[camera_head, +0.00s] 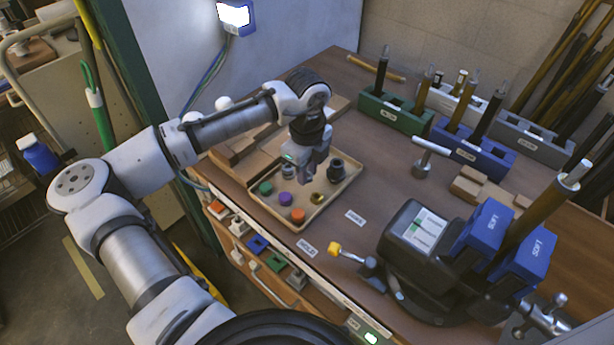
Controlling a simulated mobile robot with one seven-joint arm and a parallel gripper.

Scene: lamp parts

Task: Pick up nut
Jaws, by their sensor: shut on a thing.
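My gripper (305,178) points down over a shallow tan tray (262,214) on the bench. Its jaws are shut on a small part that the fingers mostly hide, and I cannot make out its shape. A small brass-coloured piece (318,197), possibly a nut, shows just below and right of the fingertips. At this size I cannot tell whether the fingers touch it. A grey round part (287,170) is left of the fingers, and a dark ribbed part (337,169) is to their right.
The tray also holds green (265,188), purple (285,199) and orange (298,215) pieces. A green block (393,112) with rods stands behind it. A black device (420,245) with blue boxes (488,230) stands front right.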

